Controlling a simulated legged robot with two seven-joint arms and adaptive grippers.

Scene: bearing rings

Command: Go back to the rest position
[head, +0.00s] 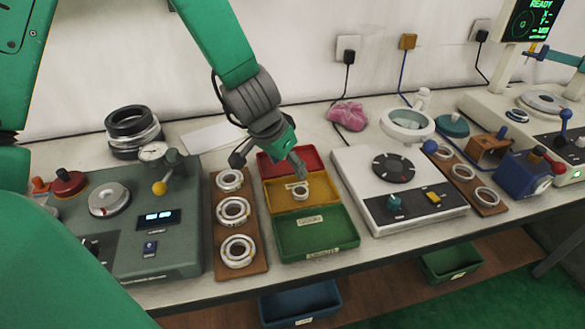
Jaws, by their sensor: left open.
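My left gripper (269,166) hangs over the sorting trays with its fingers spread and nothing between them. Its arm comes down from the upper left. Under and beside it are a red tray (309,157), a yellow tray (329,190) and a green tray (342,233). One small bearing ring (300,192) lies in the yellow tray, close to the gripper's right fingertip. A wooden board (220,262) left of the trays bears three bearing rings, such as the middle one (233,222). My right gripper is not in the picture.
A grey-green gauge machine (180,255) stands at left, with stacked rings (133,120) behind. A white device (420,205) stands right of the trays. Farther right are another ring board (487,208) and a blue block (515,178). Bins (335,305) sit below the bench.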

